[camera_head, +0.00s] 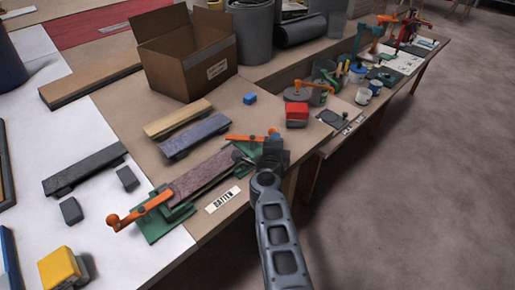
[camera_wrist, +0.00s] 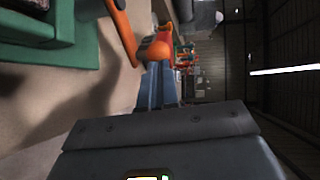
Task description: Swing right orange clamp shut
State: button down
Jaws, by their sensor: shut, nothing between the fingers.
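The right clamp has an orange handle (camera_head: 248,138) with a round knob at its right end and a green base (camera_head: 242,153). The handle points right, away from the batten's end. My gripper (camera_head: 272,150) is shut and empty, right beside the knob. In the wrist view the fingers (camera_wrist: 158,84) reach up to the orange knob (camera_wrist: 156,47); I cannot tell if they touch it. The handle arm (camera_wrist: 122,28) and green base (camera_wrist: 84,40) also show. A purple-brown batten (camera_head: 200,177) runs to the left clamp (camera_head: 143,211), whose orange handle sticks out leftward.
A blue-grey bar (camera_head: 195,136) and a tan bar (camera_head: 178,118) lie behind the batten. A red box (camera_head: 297,112) and a blue block (camera_head: 250,98) stand beyond the gripper. A BATTEN label (camera_head: 223,199) lies in front. An open cardboard box (camera_head: 185,60) stands behind.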

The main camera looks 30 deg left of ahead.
jog(key=shift+w+d+n+g+y, duration=0.1)
jog(key=shift+w+n+g+y, duration=0.2)
jog(key=shift+w+n+y, duration=0.3)
jog(key=shift+w+f+n+g+y+b, duration=0.1)
jog(key=shift+w+n+g+y+b, duration=0.35)
jog(key=shift+n+g+y+b, duration=0.55)
jog(key=n+g+y+b, duration=0.1)
jog(key=n+y+b, duration=0.1)
jog(key=b, duration=0.1)
jog(key=w+n+g+y+b, duration=0.1)
jog(key=shift+f+g+y, duration=0.3)
jog(key=shift+f+y, duration=0.1)
jog(key=n+g+b, duration=0.1)
jog(key=b, duration=0.1)
jog(key=g+y+b, duration=0.1)
jog(key=shift+w+a+n+b, duration=0.25)
jog(key=shift+w+n+b, duration=0.15)
jog(key=shift+w+a+r+n+g+y+b, duration=0.15)
jog(key=shift+w+n+g+y+b, duration=0.25)
jog(key=shift+b, duration=0.75)
jog(key=w+b, duration=0.1)
jog(key=b, duration=0.1)
jog(key=a+b, duration=0.1)
jog(key=b, duration=0.1)
jog(key=shift+w+a+r+b, duration=0.15)
jog(key=shift+w+b, duration=0.15)
jog(key=shift+w, duration=0.05)
jog(key=shift+w+a+r+b, duration=0.1)
jog(key=shift+w+r+b, duration=0.1)
jog(key=shift+b, duration=0.2)
